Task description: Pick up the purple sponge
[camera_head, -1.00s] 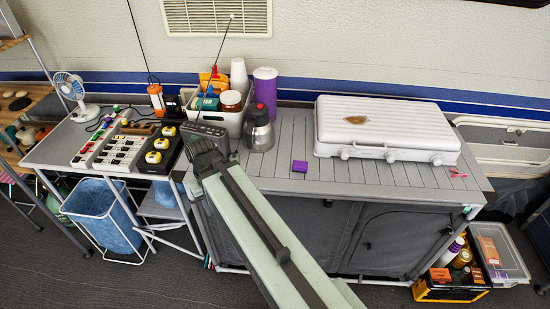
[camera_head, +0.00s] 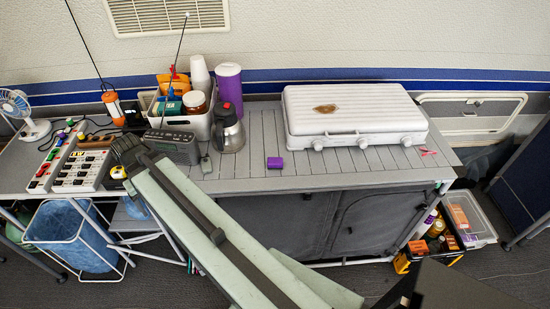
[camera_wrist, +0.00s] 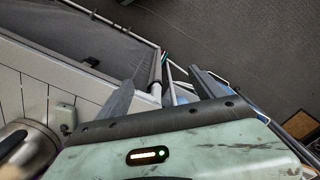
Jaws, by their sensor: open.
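The purple sponge (camera_head: 275,162) is a small block lying on the grey slatted counter (camera_head: 355,171) in the head view, right of the steel jug and in front of the white stove. It does not show in the wrist view. My gripper (camera_head: 124,152) is at the counter's front left, well to the left of the sponge and apart from it. In the wrist view my gripper (camera_wrist: 162,75) has its two fingers spread with nothing between them. They point over the counter's front edge, toward the frame and floor beyond.
A steel jug (camera_head: 228,133), a dark radio (camera_head: 172,147) and a filled white bin (camera_head: 201,124) stand left of the sponge. The closed white stove (camera_head: 350,112) is behind to the right. Counter around the sponge is clear. A blue bin (camera_head: 75,235) stands below at left.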

